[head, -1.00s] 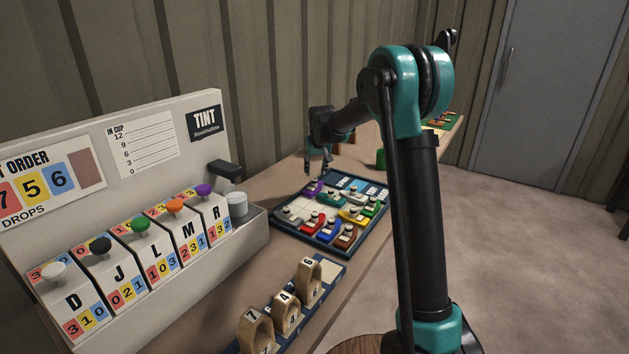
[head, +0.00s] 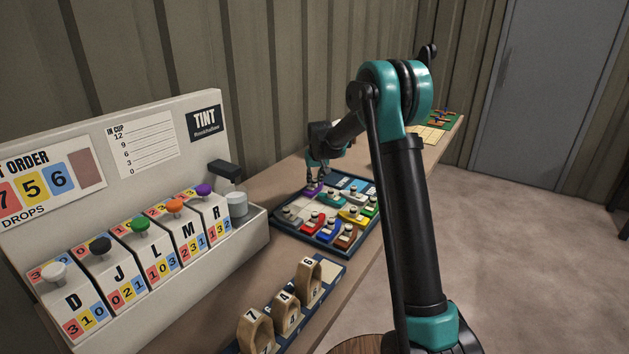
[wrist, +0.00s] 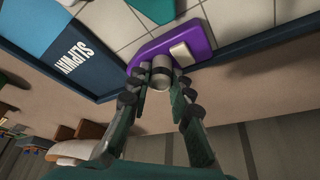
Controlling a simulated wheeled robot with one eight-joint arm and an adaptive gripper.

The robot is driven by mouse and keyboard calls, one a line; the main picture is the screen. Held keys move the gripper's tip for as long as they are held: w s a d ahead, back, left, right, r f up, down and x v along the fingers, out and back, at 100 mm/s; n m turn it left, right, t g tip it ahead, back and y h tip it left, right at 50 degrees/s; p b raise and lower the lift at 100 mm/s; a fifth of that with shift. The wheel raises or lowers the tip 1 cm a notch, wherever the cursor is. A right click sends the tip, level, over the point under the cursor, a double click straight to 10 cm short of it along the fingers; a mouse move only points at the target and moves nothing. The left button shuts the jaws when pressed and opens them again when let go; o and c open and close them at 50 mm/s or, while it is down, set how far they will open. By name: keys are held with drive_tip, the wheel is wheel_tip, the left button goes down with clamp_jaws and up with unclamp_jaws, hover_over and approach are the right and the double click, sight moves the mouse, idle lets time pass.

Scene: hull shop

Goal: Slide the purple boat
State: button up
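The purple boat (head: 314,189) lies at the back left corner of the dark blue tray (head: 277,222). In the wrist view the purple boat (wrist: 204,43) has a round grey knob (wrist: 161,72) and a pale block on top. My gripper (head: 315,181) is down at this boat. In the wrist view its two fingers (wrist: 161,84) stand on either side of the knob, very close to it. Whether they press on it I cannot tell.
Several other coloured boats, including a red one (head: 312,222) and a green one (head: 371,207), crowd the tray. Pale cells are bare near the purple boat. The tint machine (head: 160,190) stands at left, and numbered wooden rings (head: 308,278) stand in front.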

clamp_jaws()
drive_tip(key=s+a, duration=0.2)
drive_tip(key=s, duration=0.1)
drive_tip(key=s+a, duration=0.2)
drive_tip(key=s, duration=0.2)
drive_tip(key=s+a, duration=0.3)
drive_tip(key=shift+s, duration=0.2)
drive_tip(key=o, duration=0.7)
unclamp_jaws()
drive_tip(key=shift+c, duration=0.2)
drive_tip(key=v, duration=1.2)
